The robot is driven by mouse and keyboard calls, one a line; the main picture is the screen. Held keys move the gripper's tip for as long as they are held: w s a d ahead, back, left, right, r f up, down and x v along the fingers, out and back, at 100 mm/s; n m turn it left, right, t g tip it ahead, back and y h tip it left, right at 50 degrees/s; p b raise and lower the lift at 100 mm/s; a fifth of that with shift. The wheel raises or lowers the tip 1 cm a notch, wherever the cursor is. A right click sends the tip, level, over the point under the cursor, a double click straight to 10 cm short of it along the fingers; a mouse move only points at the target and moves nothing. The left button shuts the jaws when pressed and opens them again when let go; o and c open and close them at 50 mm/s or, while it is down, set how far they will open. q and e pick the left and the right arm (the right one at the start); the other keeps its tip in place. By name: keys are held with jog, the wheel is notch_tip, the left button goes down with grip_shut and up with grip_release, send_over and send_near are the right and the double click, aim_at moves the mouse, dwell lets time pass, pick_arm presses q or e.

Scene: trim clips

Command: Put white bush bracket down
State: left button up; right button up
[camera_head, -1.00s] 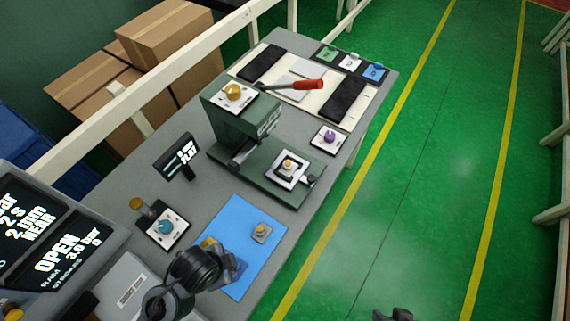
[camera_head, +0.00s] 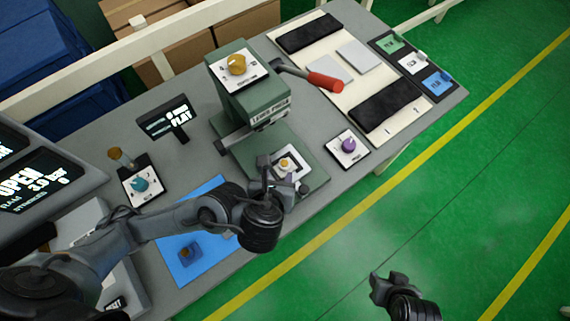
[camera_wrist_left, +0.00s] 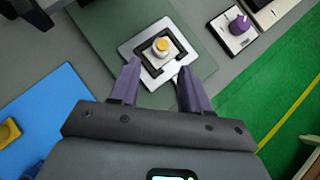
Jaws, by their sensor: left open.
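A pale piece with a round orange-topped bush (camera_wrist_left: 161,46), seemingly the white bush bracket, sits inside the black frame on the white plate (camera_wrist_left: 138,46) of the green press base. It also shows in the head view (camera_head: 284,164). My left gripper (camera_head: 276,176) is over the front of that base. Its purple fingers (camera_wrist_left: 158,72) are open and apart, with nothing visible between them; the tips are just short of the bush. Whether they touch the plate is unclear. My right gripper (camera_head: 389,284) hangs over the green floor, its jaws unclear.
The green press (camera_head: 250,95) stands behind the base. A purple knob box (camera_head: 347,147) is right of the base. A red-handled lever (camera_head: 325,82) sticks out beyond.

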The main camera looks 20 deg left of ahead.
aim_at(284, 164)
pick_arm(q)
jog(key=b+x, duration=0.1)
jog(key=x, duration=0.3)
jog(key=shift+w+f, duration=0.2)
jog(key=shift+w, duration=0.05)
jog(key=b+x, duration=0.1)
jog(key=x, duration=0.1)
jog(key=b+x, duration=0.1)
jog(key=x, duration=0.1)
jog(key=shift+d+f+b, duration=0.2)
jog(key=shift+f+b, duration=0.1)
jog(key=shift+f, duration=0.1)
jog(key=shift+w+f, duration=0.25)
jog(key=shift+w, duration=0.05)
jog(key=shift+c, duration=0.5)
grip_shut()
jog(key=shift+r, duration=0.15)
